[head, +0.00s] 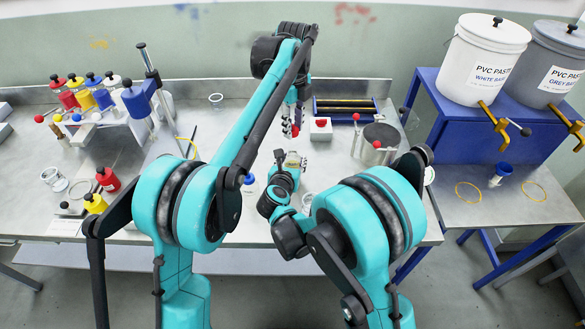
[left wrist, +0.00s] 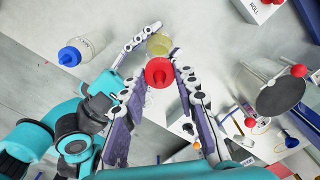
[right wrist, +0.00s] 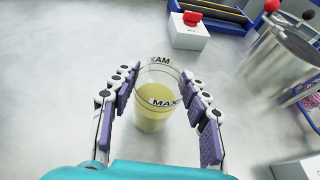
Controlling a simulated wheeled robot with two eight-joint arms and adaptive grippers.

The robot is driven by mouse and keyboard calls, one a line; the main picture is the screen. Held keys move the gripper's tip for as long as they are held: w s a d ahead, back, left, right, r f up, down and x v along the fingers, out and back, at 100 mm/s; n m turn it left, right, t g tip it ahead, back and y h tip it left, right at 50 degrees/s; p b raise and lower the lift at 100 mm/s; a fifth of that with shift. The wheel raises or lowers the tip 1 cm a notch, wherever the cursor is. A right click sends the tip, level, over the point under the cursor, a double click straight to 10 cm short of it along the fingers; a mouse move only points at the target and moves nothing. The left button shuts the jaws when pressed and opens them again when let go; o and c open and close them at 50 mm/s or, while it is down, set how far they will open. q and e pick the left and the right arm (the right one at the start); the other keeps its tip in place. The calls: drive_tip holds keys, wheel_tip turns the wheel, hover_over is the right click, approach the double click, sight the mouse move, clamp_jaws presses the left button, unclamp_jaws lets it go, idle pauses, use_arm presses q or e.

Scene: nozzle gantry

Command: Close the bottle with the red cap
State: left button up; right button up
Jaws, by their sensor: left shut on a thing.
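The red cap (left wrist: 159,73) is between the fingertips of my left gripper (head: 292,122), which is shut on it. In the head view the red cap (head: 295,131) hangs above the bottle. The bottle (right wrist: 154,108) is clear, open at the top, upright on the table, and holds yellow liquid. It also shows just beyond the cap in the left wrist view (left wrist: 159,43). My right gripper (right wrist: 161,96) has one finger on each side of the bottle. Whether both pads press on it is unclear. Cap and bottle look apart.
A white box with a red button (head: 320,128) stands behind and right of the bottle. A metal cylinder (head: 381,136) stands farther right. A blue-capped bottle (left wrist: 82,51) is to the left. A rack of coloured bottles (head: 100,95) fills the left side. Table around the bottle is clear.

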clamp_jaws()
use_arm(q)
drive_tip(key=shift+f, duration=2.5)
drive_tip(key=shift+f, duration=0.9)
drive_tip(key=shift+f, duration=0.55)
